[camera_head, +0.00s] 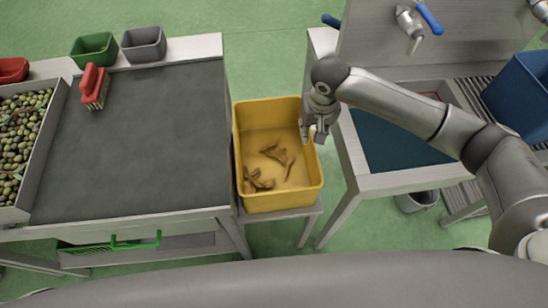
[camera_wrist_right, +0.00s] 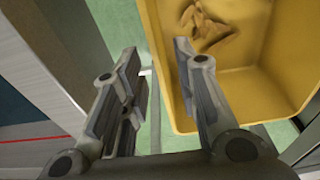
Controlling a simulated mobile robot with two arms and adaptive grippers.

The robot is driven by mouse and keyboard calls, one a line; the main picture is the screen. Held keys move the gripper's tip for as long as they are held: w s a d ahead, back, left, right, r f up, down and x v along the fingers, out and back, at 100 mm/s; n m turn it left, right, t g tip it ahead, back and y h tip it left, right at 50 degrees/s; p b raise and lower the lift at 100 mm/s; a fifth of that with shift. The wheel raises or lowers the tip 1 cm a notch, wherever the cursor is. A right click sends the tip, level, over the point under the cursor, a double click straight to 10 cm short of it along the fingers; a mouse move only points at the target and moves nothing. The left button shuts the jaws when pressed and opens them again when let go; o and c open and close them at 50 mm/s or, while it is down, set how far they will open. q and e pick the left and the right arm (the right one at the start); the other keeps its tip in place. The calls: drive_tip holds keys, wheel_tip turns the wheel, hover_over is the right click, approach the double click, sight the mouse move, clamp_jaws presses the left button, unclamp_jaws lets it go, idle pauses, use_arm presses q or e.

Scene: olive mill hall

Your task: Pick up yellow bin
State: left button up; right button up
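The yellow bin (camera_head: 285,202) stands upright on a small low stand between two tables, with brown leaf-like scraps (camera_head: 278,154) on its floor. My right gripper (camera_head: 318,132) is at the bin's right rim, fingers pointing down. In the right wrist view the bin (camera_wrist_right: 250,88) fills the upper right. There my right gripper (camera_wrist_right: 157,55) is open, with one finger over the bin's side and the other outside it, the rim edge running between them. Whether either finger touches the wall cannot be told. My left gripper is in neither view.
A grey-topped table (camera_head: 140,140) stands close on the left, with an olive tray (camera_head: 42,150), red brush (camera_head: 94,88), green tub (camera_head: 93,50) and grey tub (camera_head: 144,45). A sink table (camera_head: 395,182) stands close on the right, with a blue crate (camera_head: 520,95). Green floor is free behind the bin.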

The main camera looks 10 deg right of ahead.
sight(311, 137)
drive_tip(key=f, duration=0.4)
drive_tip(key=shift+w+d+f, duration=0.1)
drive_tip(key=shift+w, duration=0.25)
drive_tip(key=shift+c, duration=0.3)
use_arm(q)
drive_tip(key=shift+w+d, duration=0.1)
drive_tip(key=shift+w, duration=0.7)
use_arm(e)
clamp_jaws()
